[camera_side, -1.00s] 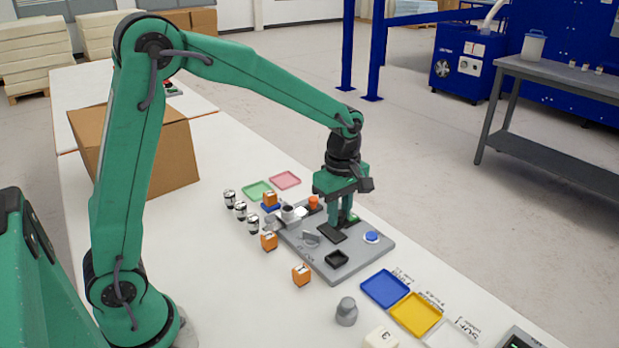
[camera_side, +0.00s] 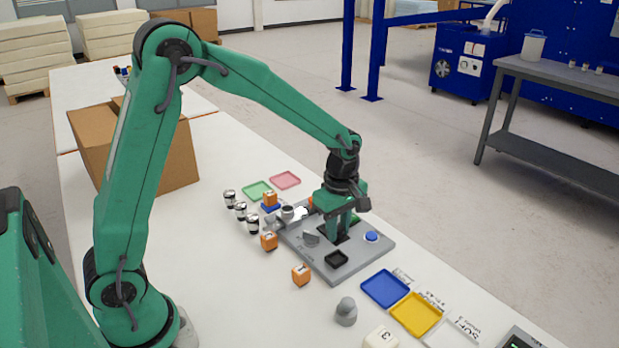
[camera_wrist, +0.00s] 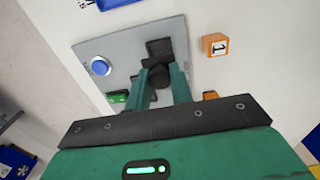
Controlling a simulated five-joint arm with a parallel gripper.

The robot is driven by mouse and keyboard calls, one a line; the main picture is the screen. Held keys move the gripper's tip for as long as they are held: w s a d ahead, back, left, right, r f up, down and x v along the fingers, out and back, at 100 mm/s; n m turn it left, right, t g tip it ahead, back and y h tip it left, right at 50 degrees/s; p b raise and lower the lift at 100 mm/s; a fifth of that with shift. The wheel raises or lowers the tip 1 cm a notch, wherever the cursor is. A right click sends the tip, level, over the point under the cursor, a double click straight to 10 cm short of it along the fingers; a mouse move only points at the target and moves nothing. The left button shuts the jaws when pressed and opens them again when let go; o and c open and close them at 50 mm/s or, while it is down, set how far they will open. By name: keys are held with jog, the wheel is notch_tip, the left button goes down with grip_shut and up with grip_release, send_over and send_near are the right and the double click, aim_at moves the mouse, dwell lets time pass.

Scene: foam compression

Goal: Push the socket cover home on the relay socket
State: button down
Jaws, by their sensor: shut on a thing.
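My gripper (camera_side: 340,236) is low over the middle of the grey board (camera_side: 375,252), pointing down. In the wrist view, my gripper (camera_wrist: 160,92) is shut on a dark, rounded piece (camera_wrist: 158,75), which I take to be the socket cover. Dark flat parts (camera_wrist: 160,48) of the board lie just beyond the fingertips. I take the relay socket to be among these, but cannot tell which one it is. The fingers hide the contact, so I cannot tell whether the held piece touches or sits on it.
A blue button (camera_side: 371,236) and a dark square holder (camera_side: 336,259) are on the board close to my gripper. An orange block (camera_side: 301,274) stands left of the board. Blue (camera_side: 386,288) and yellow (camera_side: 415,313) trays lie at the front right. A cardboard box (camera_side: 160,150) stands behind.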

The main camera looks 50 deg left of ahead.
aim_at(338, 237)
jog(key=shift+f, duration=1.9)
jog(key=shift+f, duration=0.85)
jog(key=c, duration=1.1)
grip_release()
jog(key=shift+c, duration=0.2)
jog(key=shift+r, duration=3.9)
jog(key=shift+r, duration=0.1)
